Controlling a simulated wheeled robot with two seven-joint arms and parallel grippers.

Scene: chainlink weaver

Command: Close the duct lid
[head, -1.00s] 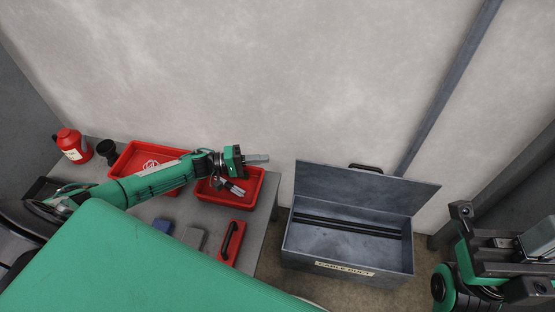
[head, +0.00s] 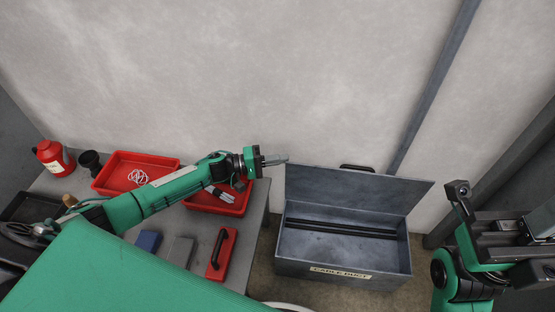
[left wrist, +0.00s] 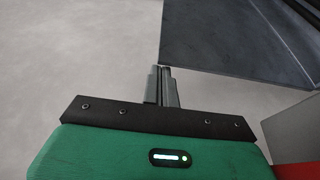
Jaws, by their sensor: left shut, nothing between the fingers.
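The grey cable duct (head: 340,268) is a metal box with a "CABLE DUCT" label on its front. It stands on the floor at the right of the table. Its lid (head: 355,188) is open, standing up at the back with a dark handle on its far edge. Dark bars lie inside the box. My left gripper (head: 280,160) is shut and empty, just left of the lid's upper left corner. In the left wrist view the gripper's fingers (left wrist: 162,85) are together, close to the lid's corner (left wrist: 210,40); I cannot tell whether they touch. My right arm shows at the right edge; its fingertips are not clearly seen.
A grey table (head: 255,215) at left bears two red trays (head: 150,165), a red bottle (head: 52,157), a black cup (head: 90,163) and a red handled block (head: 221,254). The wall is behind the duct. Bare floor lies between table and duct.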

